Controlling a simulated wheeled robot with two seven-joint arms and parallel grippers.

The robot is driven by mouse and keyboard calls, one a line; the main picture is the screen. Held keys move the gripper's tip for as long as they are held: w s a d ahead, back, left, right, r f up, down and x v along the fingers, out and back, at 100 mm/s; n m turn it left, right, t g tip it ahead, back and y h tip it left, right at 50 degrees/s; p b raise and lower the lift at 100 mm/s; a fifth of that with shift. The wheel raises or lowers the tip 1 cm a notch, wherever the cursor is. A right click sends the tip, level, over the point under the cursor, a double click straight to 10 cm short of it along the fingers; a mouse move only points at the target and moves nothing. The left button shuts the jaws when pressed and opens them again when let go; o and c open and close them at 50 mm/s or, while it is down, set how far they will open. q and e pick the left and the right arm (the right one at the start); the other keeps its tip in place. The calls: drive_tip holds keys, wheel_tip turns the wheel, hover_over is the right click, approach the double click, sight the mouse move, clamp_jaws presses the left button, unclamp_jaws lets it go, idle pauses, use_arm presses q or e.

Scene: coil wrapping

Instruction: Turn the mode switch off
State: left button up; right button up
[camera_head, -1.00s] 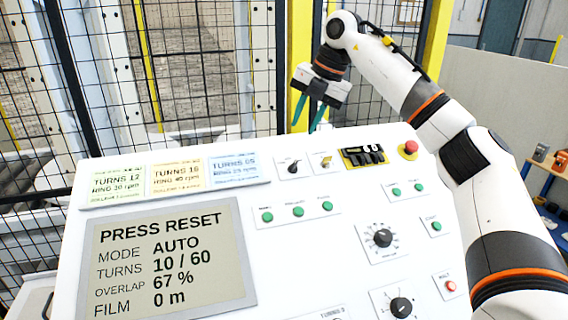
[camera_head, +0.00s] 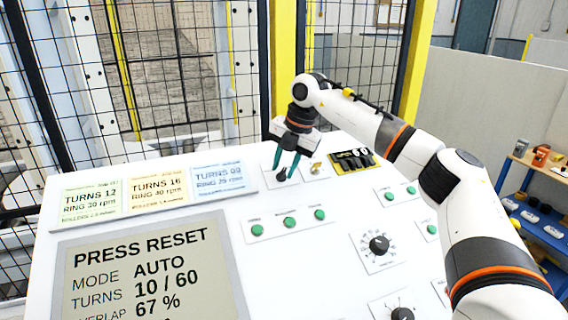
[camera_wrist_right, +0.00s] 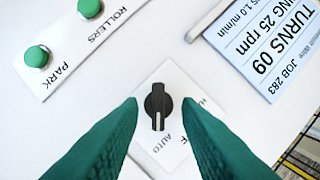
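The mode switch (camera_head: 281,175) is a black rotary knob on a white plate at the upper part of the sloped panel. In the right wrist view the knob (camera_wrist_right: 158,105) has a white pointer line aimed at the AUTO label; another label ending in F is partly hidden by a finger. My right gripper (camera_head: 285,174) has green fingers pointing down at the switch. It is open, with one fingertip on each side of the knob and a visible gap to each; whether the tips reach knob height is unclear. The display (camera_head: 145,275) reads PRESS RESET, MODE AUTO. My left gripper is out of view.
A key switch (camera_head: 316,168) and a black-and-yellow block (camera_head: 352,160) sit just right of the mode switch. Green buttons (camera_head: 289,222) lie below it, job cards (camera_head: 158,188) to its left. Mesh fencing stands behind the panel.

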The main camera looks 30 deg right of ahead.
drive_tip(key=shift+s+a+f, duration=0.1)
drive_tip(key=shift+f, duration=0.25)
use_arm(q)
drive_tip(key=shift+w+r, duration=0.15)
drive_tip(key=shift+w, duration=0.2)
use_arm(e)
drive_tip(key=shift+c, duration=0.4)
clamp_jaws()
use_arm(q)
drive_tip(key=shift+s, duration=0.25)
